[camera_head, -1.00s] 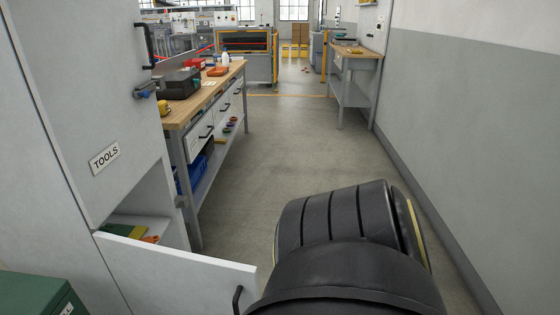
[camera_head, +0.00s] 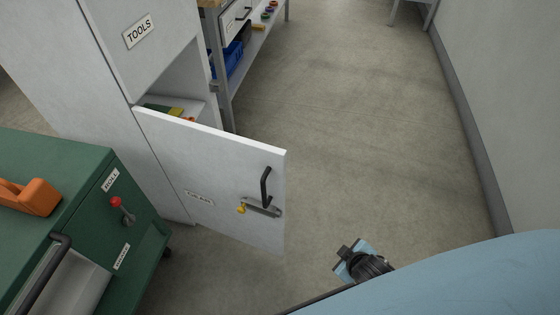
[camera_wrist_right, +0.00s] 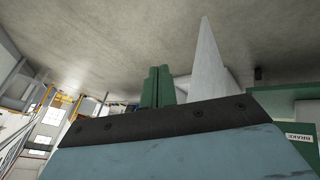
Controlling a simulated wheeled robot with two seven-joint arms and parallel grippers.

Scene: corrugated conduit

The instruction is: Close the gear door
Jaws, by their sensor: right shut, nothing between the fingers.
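The gear door (camera_head: 215,170) is a white lower cabinet door that stands open, swung out to the right. It carries a black handle (camera_head: 265,187), a metal latch with a yellow piece (camera_head: 260,208) and a small label too small to read. My right gripper (camera_head: 347,258) is low, to the right of the door's free edge and apart from it. In the right wrist view, its green fingers (camera_wrist_right: 158,86) are together and empty. The door seems to show there as a white wedge (camera_wrist_right: 209,65) beyond them. My left gripper is not in view.
The white cabinet's opening (camera_head: 185,85) holds green and orange items. A workbench (camera_head: 258,45) stands behind.

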